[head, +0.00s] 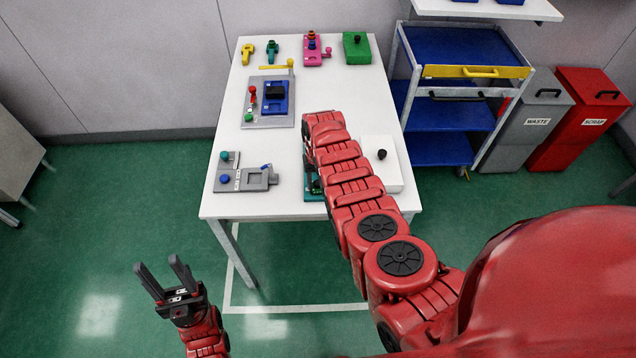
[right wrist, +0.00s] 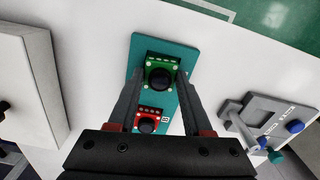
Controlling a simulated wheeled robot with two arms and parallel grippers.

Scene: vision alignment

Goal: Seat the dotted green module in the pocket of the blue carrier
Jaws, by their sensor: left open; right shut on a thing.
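The green module (right wrist: 160,72), with pale dots at its corners and a black round knob, is on a teal tray (right wrist: 184,110) in the right wrist view. My right gripper (right wrist: 160,76) is shut on it, one finger on each side. Whether the module is lifted off the tray, I cannot tell. In the head view my right arm hides most of the tray and module. The blue carrier (head: 272,108) is on a grey fixture at the back left of the table; a black block covers part of it, and its pocket is not clear. My left gripper (head: 158,263) is open and empty, off the table's front left.
A red module (right wrist: 148,120) is on the same tray. A grey fixture (head: 245,178) with a square recess stands at the front left of the table. A white block (head: 385,175) with a black knob stands right of my arm. Coloured parts line the table's back.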

